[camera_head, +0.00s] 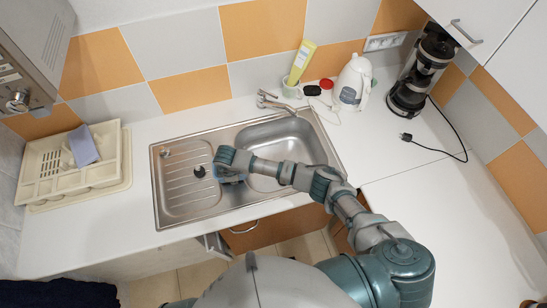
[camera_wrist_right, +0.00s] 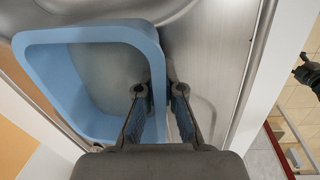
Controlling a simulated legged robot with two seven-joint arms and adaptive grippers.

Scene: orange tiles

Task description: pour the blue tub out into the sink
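The blue tub (camera_wrist_right: 92,34) shows close up in the right wrist view, with rounded corners and its open side facing the camera. Its inside looks greyish; I cannot tell what it holds. My right gripper (camera_wrist_right: 159,91) is open, with one finger over the tub's inside and the other outside its right wall. No firm grip shows. In the head view my right gripper (camera_head: 230,167) is over the sink (camera_head: 190,186), between drainboard and basin (camera_head: 285,135); the tub is mostly hidden there. My left gripper is out of view.
A cream dish rack (camera_head: 70,174) with a grey-blue item stands left of the sink. A coffee maker (camera_head: 422,75) stands right. The right counter (camera_head: 450,210) is mostly clear.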

